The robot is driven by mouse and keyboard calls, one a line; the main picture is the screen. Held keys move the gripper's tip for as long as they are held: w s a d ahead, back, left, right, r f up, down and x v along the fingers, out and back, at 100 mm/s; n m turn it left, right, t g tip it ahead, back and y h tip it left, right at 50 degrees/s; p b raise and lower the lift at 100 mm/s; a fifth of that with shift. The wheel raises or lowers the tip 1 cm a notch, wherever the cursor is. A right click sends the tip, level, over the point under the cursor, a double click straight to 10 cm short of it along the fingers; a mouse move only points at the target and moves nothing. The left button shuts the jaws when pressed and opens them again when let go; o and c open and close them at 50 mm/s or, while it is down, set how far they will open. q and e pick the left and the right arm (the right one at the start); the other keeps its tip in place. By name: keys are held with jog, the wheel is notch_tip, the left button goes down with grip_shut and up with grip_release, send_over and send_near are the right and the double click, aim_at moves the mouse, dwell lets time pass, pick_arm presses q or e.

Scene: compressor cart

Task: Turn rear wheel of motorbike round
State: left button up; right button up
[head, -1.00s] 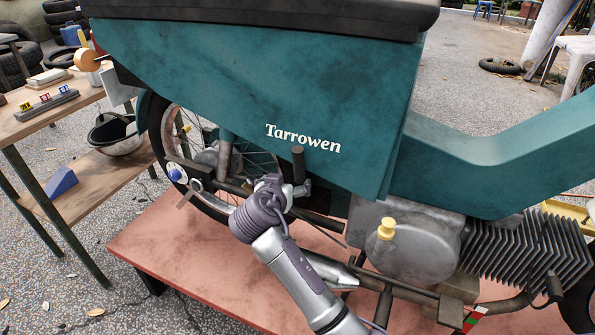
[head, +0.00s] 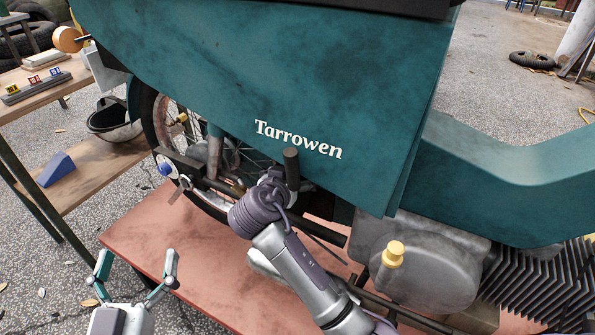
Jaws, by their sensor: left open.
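The teal motorbike with "Tarrowen" on its side panel (head: 330,90) fills the middle of the head view. Its rear wheel (head: 147,112) shows at the left below the panel, with a dark tyre and thin spokes. The panel, the frame and my right arm hide much of it. My left gripper (head: 137,266) is open and empty at the bottom left, in front of the red stand's edge and apart from the wheel. My right arm (head: 290,262) reaches up from the bottom to the lower frame beside the wheel.
The motorbike stands on a red platform (head: 150,240). A wooden bench (head: 40,98) at the left holds small labelled blocks; a helmet (head: 112,120) and a blue wedge (head: 57,170) lie on its lower shelf. A yellow cap (head: 393,254) sticks out from the engine cover.

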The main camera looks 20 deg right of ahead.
pick_arm(q)
jog(key=shift+d+r, duration=0.1)
jog(key=shift+r, duration=0.2)
pick_arm(e)
jog(key=shift+w, duration=0.1)
